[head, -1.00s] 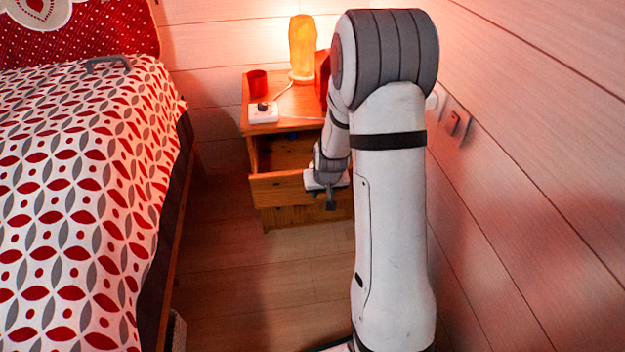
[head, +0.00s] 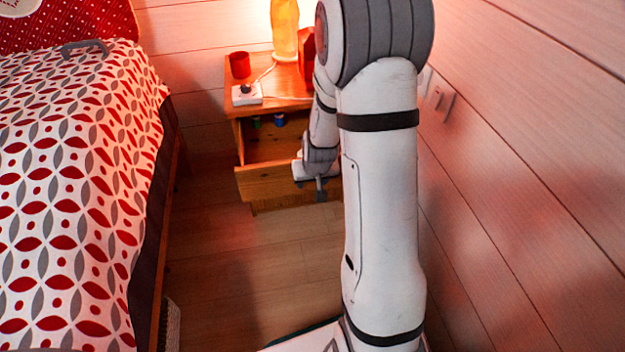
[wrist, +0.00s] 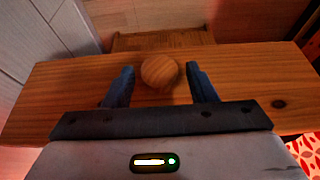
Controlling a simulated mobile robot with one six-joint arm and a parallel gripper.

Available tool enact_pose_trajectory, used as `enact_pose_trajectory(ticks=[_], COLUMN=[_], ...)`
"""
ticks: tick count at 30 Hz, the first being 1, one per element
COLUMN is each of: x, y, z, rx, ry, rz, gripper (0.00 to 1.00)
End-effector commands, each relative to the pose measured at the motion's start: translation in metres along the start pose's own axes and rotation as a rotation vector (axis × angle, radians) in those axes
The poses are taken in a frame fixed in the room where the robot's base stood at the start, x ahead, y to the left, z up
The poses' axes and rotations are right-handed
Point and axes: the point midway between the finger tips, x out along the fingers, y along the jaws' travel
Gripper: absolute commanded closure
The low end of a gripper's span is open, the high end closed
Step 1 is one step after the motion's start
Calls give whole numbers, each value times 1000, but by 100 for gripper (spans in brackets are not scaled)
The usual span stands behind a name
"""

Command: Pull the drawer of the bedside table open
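The bedside table (head: 240,112) stands against the back wall. Its drawer (head: 262,184) is pulled part way out, with its inside showing. In the wrist view the wooden drawer front (wrist: 250,77) spans the picture, with a round wooden knob (wrist: 159,72) at its middle. My gripper (wrist: 159,68) is open around the knob, one dark finger on each side. A gap shows between each finger and the knob. In the head view my gripper (head: 320,187) is at the drawer front, and my arm hides the drawer's right part.
A red cup (head: 239,65), a white device (head: 247,95) and a lit lamp (head: 285,30) are on the tabletop. Small blue and green items (head: 279,119) show in the drawer. The bed (head: 75,190) is left, the wall (head: 530,130) right. Bare floor (head: 235,260) lies between.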

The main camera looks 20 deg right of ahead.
Motion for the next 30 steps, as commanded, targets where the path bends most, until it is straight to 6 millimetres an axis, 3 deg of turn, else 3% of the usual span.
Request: enact_pose_trajectory(ticks=[10, 21, 30], x=[-6, -66, -78], y=[0, 1, 1], z=[-2, -2, 0], rx=[0, 0, 1], ry=[2, 3, 1], rz=[0, 1, 1], gripper=[45, 45, 45])
